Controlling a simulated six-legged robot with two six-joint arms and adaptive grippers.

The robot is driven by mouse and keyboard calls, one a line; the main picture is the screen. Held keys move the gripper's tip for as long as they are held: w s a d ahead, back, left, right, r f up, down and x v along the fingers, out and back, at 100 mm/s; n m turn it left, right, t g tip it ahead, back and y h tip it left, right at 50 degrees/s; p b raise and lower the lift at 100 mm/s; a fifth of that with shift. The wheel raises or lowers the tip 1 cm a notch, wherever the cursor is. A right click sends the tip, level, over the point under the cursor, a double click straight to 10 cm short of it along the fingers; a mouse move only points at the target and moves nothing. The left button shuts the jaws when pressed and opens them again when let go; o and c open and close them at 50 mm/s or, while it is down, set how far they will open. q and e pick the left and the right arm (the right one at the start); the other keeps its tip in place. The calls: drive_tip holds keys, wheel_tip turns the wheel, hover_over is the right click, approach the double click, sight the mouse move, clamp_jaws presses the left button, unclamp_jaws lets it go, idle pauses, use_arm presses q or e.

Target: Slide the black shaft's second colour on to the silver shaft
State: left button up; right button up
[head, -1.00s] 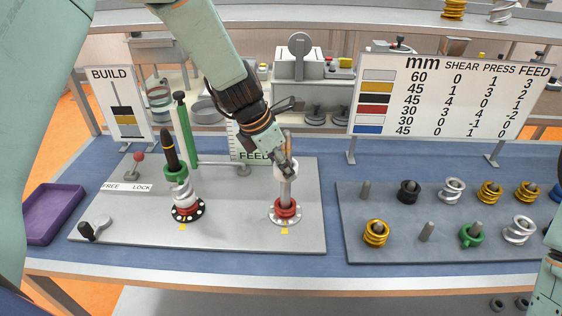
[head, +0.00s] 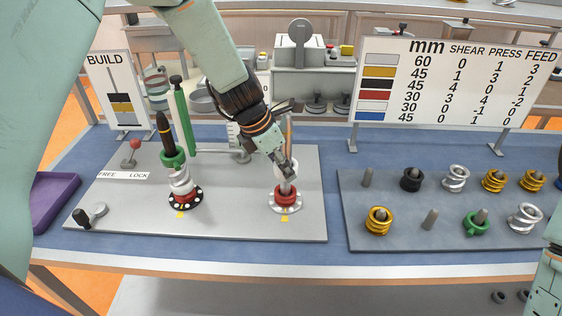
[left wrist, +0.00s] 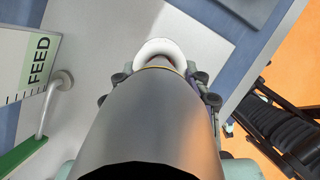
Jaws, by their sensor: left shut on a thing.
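My left gripper (head: 287,171) is shut on a white ring-like piece (left wrist: 158,48), which sits around the upright silver shaft (left wrist: 150,115). In the head view the fingers partly hide this piece. Below it, the red screw piece (head: 286,195) sits low on the silver shaft, just above the white base flange, with a small gap showing. The black shaft (head: 163,126) stands to the left, its dark tip uppermost. It carries a green piece (head: 173,160) above a silver-white piece (head: 181,183) and a black-and-white base flange (head: 185,199). My right gripper is not visible.
A green post (head: 182,118) stands behind the black shaft. A red-knobbed lever (head: 135,145) and a dark-knobbed crank (head: 88,214) are on the plate's left. A peg board (head: 400,240) with spare pieces lies right. A purple tray (head: 55,200) is far left.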

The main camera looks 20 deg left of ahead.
use_arm(q)
drive_tip(key=shift+f, duration=0.25)
drive_tip(key=o, duration=1.3)
drive_tip(key=shift+c, duration=0.2)
drive_tip(key=v, duration=1.2)
drive_tip(key=shift+a, duration=0.1)
